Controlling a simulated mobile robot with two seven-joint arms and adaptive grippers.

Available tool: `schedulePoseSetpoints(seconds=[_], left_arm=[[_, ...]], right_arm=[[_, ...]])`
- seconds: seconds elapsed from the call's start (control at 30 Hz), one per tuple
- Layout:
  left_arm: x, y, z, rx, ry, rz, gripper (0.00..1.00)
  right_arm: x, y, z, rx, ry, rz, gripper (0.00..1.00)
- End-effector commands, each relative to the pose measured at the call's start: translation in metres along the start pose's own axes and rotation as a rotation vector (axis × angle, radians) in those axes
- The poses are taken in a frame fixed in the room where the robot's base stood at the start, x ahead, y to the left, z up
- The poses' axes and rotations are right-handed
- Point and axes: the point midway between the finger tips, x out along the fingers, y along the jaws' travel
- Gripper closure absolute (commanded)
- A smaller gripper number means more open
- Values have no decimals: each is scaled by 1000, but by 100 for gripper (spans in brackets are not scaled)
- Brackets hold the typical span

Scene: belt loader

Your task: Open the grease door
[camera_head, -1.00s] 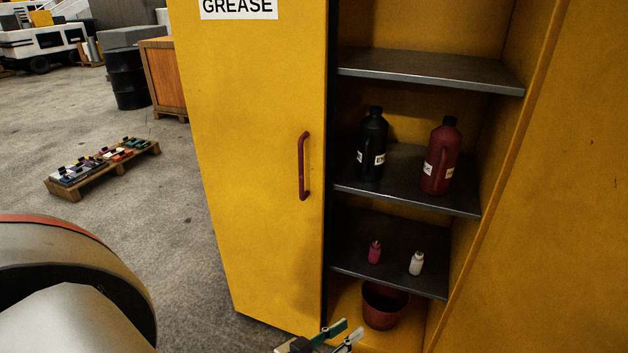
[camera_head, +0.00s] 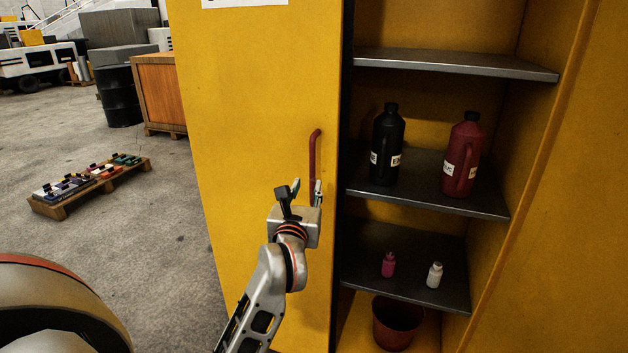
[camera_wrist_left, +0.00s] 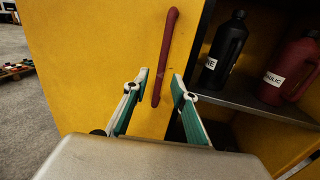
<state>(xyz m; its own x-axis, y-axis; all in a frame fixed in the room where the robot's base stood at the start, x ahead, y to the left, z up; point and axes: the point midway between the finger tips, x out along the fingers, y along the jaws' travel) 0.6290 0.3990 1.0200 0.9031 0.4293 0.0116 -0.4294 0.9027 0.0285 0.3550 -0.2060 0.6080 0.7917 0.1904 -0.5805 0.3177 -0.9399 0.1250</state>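The yellow grease door (camera_head: 245,120) covers the left part of the cabinet, its sign cut off at the top of the head view. Its upright dark red handle (camera_head: 314,152) is near the door's right edge. My left gripper (camera_head: 306,187) is at the handle's lower end, its fingers apart. In the left wrist view, the handle (camera_wrist_left: 166,55) runs between the two open green-lined fingers (camera_wrist_left: 160,78), one on each side. Whether either finger touches it I cannot tell. My right gripper is not in view.
Right of the door, the open cabinet has shelves with a black jug (camera_head: 386,145), a red jug (camera_head: 462,155), a pink bottle (camera_head: 388,264) and a white bottle (camera_head: 434,275). A red bucket (camera_head: 396,322) is below. A low pallet (camera_head: 88,188) lies on the left floor.

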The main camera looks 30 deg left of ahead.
Motion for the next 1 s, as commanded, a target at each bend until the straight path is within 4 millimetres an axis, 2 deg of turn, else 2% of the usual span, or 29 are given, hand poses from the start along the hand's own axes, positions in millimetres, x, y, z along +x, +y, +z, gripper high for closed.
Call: schedulePoseSetpoints(seconds=[0.17,0.4,0.6,0.97,1.0], left_arm=[[13,-3,0,-33,13,-12,73],[50,-4,0,-31,12,-11,73],[72,-4,-2,-30,13,-11,73],[79,-4,-2,-29,12,-12,73],[79,-4,-2,-28,12,-12,79]], right_arm=[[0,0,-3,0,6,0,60],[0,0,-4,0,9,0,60],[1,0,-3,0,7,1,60],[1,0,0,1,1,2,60],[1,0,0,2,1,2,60]])
